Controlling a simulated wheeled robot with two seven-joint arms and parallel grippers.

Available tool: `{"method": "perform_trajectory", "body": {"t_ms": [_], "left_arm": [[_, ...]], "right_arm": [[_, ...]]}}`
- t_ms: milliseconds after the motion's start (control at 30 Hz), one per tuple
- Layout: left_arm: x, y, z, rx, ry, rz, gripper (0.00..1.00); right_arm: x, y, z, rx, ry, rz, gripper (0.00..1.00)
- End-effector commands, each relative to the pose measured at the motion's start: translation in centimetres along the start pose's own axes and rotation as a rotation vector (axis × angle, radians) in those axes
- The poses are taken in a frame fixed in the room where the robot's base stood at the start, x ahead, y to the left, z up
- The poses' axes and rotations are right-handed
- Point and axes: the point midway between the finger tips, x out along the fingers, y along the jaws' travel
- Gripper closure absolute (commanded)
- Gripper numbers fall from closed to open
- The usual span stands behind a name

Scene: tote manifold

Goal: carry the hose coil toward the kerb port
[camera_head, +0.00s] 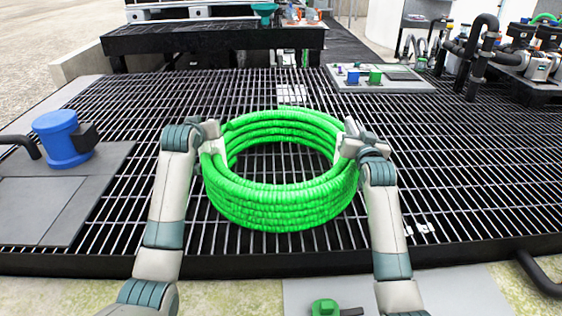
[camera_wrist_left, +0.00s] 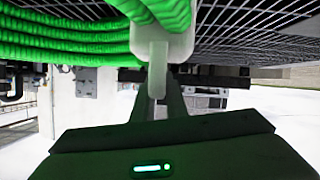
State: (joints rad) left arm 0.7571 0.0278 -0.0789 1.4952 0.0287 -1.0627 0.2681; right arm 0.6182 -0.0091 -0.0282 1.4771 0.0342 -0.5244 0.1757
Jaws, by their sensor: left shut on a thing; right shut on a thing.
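A bright green hose coil (camera_head: 282,207) of several stacked loops shows in the middle of the head view, in front of the black grating. My left gripper (camera_head: 212,137) is shut on the coil's left side, at a pale clip. My right gripper (camera_head: 350,142) is shut on the coil's right side. In the left wrist view, the green hose (camera_wrist_left: 70,42) runs across the top, and my left gripper (camera_wrist_left: 158,85) is closed on a white tab hanging from it. The right fingertips are partly hidden. I cannot tell which fixture is the kerb port.
Black grating (camera_head: 470,180) spreads around the coil. A blue capped fitting (camera_head: 62,140) stands on a grey plate at left. A panel (camera_head: 385,86) with blue and green fittings lies at back right. Black pipework (camera_head: 480,55) stands far right. A green fitting (camera_head: 325,307) sits at the front.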

Motion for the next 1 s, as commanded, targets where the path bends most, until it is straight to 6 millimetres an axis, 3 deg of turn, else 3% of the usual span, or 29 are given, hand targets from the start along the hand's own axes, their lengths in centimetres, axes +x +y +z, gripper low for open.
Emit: {"method": "perform_trajectory", "body": {"t_ms": [567,1000], "left_arm": [[-0.2,0.1,-0.5,0.0,0.003,0.0,1.0],[-1.1,0.6,-2.8,0.0,0.005,0.001,1.0]], "right_arm": [[0.0,-0.1,-0.6,0.0,0.004,-0.001,1.0],[0.0,-0.6,-3.1,0.0,0.006,-0.001,1.0]]}}
